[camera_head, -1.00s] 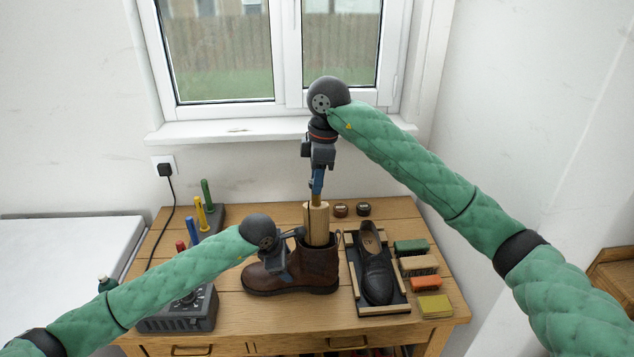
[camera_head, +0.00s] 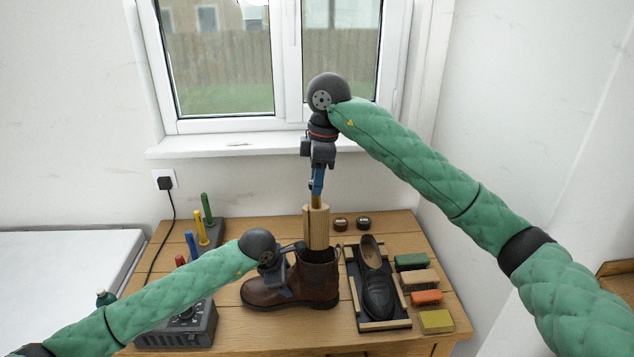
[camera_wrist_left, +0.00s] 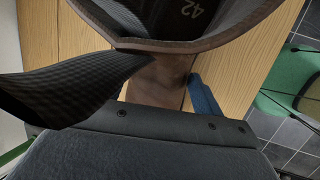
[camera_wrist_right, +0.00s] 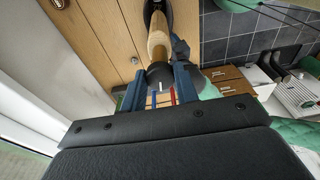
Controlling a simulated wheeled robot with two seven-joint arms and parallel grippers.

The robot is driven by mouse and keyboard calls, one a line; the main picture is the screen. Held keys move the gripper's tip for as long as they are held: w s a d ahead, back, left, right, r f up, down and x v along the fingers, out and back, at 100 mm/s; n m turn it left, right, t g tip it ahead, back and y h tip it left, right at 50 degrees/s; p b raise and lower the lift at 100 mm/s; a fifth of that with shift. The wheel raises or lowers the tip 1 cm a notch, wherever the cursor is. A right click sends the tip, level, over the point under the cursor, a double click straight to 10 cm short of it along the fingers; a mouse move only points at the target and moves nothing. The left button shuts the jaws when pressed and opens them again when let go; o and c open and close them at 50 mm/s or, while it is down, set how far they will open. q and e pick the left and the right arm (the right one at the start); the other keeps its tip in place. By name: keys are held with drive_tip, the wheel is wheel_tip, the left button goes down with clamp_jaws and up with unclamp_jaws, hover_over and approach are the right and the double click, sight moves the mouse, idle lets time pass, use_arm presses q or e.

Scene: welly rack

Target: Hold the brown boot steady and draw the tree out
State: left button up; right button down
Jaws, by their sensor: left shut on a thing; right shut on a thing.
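The brown boot (camera_head: 318,284) stands upright on the wooden bench, toe to the left. My left gripper (camera_head: 295,248) is shut on the boot's upper near its opening. The left wrist view shows the boot's rim (camera_wrist_left: 175,46) close up, with "42" inside. The pale wooden tree (camera_head: 316,228) stands upright in the boot; its lower part is hidden inside. My right gripper (camera_head: 316,188) is above the boot, pointing down, shut on the narrow top of the tree. In the right wrist view, the tree (camera_wrist_right: 158,42) extends beyond the blue fingers.
A black shoe (camera_head: 376,287) lies in a wood-edged tray just right of the boot. Several brushes and blocks (camera_head: 424,280) sit beyond it. Two small jars (camera_head: 351,223) are behind. A grey box (camera_head: 178,328) and colored handles (camera_head: 200,228) stand left. A window is behind.

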use_arm(q)
drive_tip(key=shift+f, duration=0.1)
drive_tip(key=o, duration=1.5)
drive_tip(key=shift+c, duration=0.2)
